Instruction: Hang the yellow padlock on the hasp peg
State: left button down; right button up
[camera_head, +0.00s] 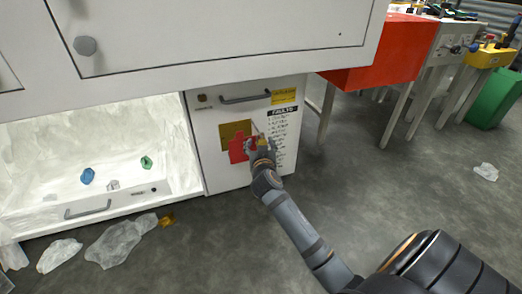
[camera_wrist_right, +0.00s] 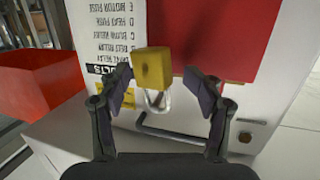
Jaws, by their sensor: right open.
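The yellow padlock (camera_wrist_right: 153,68) shows in the right wrist view in front of the white cabinet door, with its silver shackle (camera_wrist_right: 157,101) on the side toward the door handle. My right gripper (camera_wrist_right: 160,88) is open, with its fingers to either side of the padlock and gaps showing between them and it. In the head view my right gripper (camera_head: 262,146) is at the cabinet front, beside a red plate. The hasp peg cannot be made out, so I cannot tell whether the shackle is around it. My left gripper is not in view.
The white cabinet door (camera_head: 225,175) has a handle (camera_head: 245,99), a red plate (camera_head: 238,151) and a FAULTS list (camera_head: 281,125). A red bin-like box (camera_head: 385,60) stands to the right. Crumpled film (camera_head: 115,244) lies on the floor at left; the floor at right is mostly clear.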

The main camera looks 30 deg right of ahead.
jog(key=v, duration=1)
jog(key=shift+s, duration=0.15)
